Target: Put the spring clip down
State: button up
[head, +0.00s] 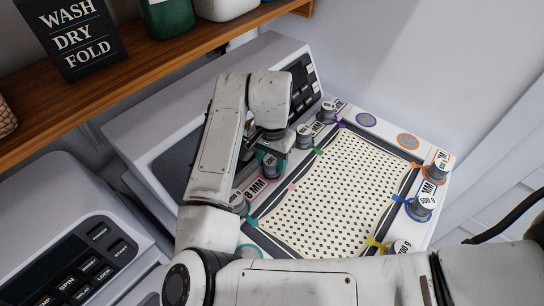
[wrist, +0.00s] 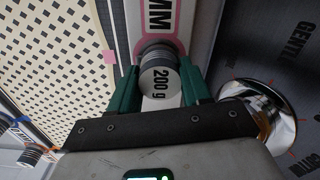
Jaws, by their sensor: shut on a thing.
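My gripper (wrist: 160,88) has green fingers shut on a grey, dark-banded cylinder marked 200 g (wrist: 160,86). In the head view, my gripper (head: 272,150) is low over the left border of the dotted cloth board, and the cylinder (head: 270,165) shows partly below it. A pink-edged label ending in MM (wrist: 155,22) lies just beyond the cylinder; whether they touch I cannot tell. No thing plainly shaped like a spring clip shows. The dotted cloth (head: 340,190) lies flat, with small coloured tabs at its edges.
Similar weights stand around the board, including one marked 500 g (head: 423,205) at right and one (head: 305,137) behind my gripper. Purple (head: 366,120) and orange (head: 408,141) rings are empty. A chrome knob (wrist: 262,108) is close beside my right finger. A wooden shelf (head: 150,65) overhangs at upper left.

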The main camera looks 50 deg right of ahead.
aim_at(272, 159)
jog(key=shift+f, duration=0.1)
jog(key=shift+f, duration=0.15)
jog(key=o, duration=1.2)
jog(key=shift+c, duration=0.2)
notch_tip(272, 159, up, 12)
jog(key=b, duration=0.1)
jog(key=shift+r, duration=0.25)
